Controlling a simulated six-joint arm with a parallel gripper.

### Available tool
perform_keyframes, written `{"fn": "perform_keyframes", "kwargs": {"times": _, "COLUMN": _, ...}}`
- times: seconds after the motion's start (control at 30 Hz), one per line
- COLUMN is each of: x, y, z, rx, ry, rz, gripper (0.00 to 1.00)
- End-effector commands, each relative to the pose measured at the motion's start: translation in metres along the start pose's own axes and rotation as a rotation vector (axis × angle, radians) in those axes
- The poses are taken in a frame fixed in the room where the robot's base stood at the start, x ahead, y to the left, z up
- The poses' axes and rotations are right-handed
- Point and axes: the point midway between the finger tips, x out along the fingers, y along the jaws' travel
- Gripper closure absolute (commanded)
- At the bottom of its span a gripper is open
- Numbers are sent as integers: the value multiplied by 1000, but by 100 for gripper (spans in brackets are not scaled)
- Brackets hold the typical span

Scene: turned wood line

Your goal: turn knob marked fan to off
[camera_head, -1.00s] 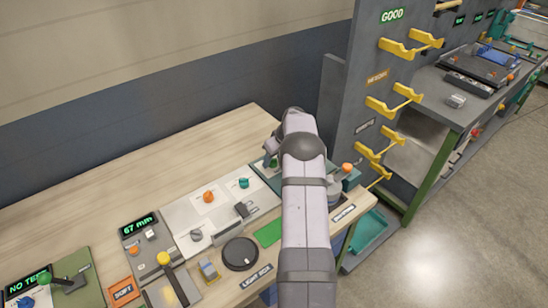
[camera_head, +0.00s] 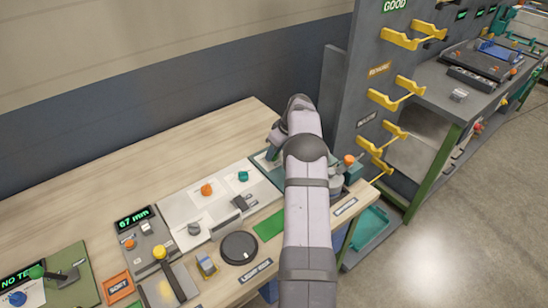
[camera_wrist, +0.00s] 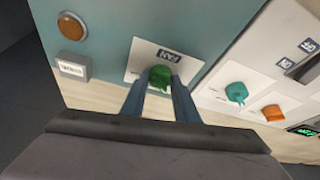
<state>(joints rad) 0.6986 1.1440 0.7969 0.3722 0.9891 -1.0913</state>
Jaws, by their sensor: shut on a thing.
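The green knob (camera_wrist: 160,76) sits on a white plate (camera_wrist: 138,66) with a dark label (camera_wrist: 170,54) that appears upside down in the wrist view and seems to read FAN. My gripper (camera_wrist: 160,86) has its two fingers on either side of this knob and is shut on it. In the head view my arm hides most of the knob and its panel (camera_head: 262,163); the gripper shows only in part behind the arm.
A teal knob (camera_wrist: 236,92) and an orange knob (camera_wrist: 273,113) stand on a white panel beside it. A round amber button (camera_wrist: 71,27) and a small labelled box (camera_wrist: 73,68) are on the other side. A grey rack (camera_head: 350,90) with yellow hooks rises to the right.

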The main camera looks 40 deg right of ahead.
Motion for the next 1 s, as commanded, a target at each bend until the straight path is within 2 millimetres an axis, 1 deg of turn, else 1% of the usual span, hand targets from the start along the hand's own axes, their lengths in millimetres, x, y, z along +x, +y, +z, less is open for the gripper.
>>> {"fn": "perform_keyframes", "kwargs": {"times": 0.03, "x": 4, "y": 2, "z": 1, "rx": -32, "ry": 3, "rz": -10, "gripper": 95}}
{"fn": "perform_keyframes", "kwargs": {"times": 0.3, "x": 0, "y": 2, "z": -1, "rx": -154, "ry": 3, "rz": -60, "gripper": 95}}
{"fn": "perform_keyframes", "kwargs": {"times": 0.7, "x": -1, "y": 1, "z": -1, "rx": -177, "ry": 2, "rz": -70, "gripper": 95}}
{"fn": "perform_keyframes", "kwargs": {"times": 0.73, "x": -1, "y": 1, "z": -1, "rx": -177, "ry": 2, "rz": -70, "gripper": 70}}
{"fn": "perform_keyframes", "kwargs": {"times": 0.77, "x": -1, "y": 1, "z": -1, "rx": -177, "ry": 2, "rz": -70, "gripper": 63}}
{"fn": "perform_keyframes", "kwargs": {"times": 0.8, "x": -1, "y": 1, "z": -1, "rx": -176, "ry": 2, "rz": -70, "gripper": 54}}
{"fn": "perform_keyframes", "kwargs": {"times": 1.0, "x": 0, "y": 1, "z": 0, "rx": -175, "ry": 1, "rz": -70, "gripper": 54}}
